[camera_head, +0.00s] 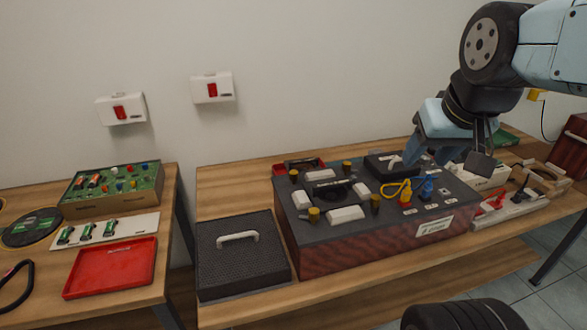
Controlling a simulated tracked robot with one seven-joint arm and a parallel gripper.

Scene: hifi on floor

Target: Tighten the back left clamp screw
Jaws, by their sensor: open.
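A dark box with a dark red front (372,248) stands on the wooden bench. On its top, several brass-coloured clamp screws surround a dark central part (330,193) with white blocks. The back left clamp screw (293,175) stands upright at the far left corner of this group. The others are the back right screw (347,166), the front right screw (375,202) and the front left screw (313,214). My gripper (447,163) is open and seems empty, above the right part of the box, well to the right of the back left screw.
Yellow (405,195) and blue (427,188) connectors stand on the box's right half. A dark lidded case (240,265) with a white handle is left of it. A red tray (112,267) lies on the left table. Red-switch boxes (212,88) hang on the wall.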

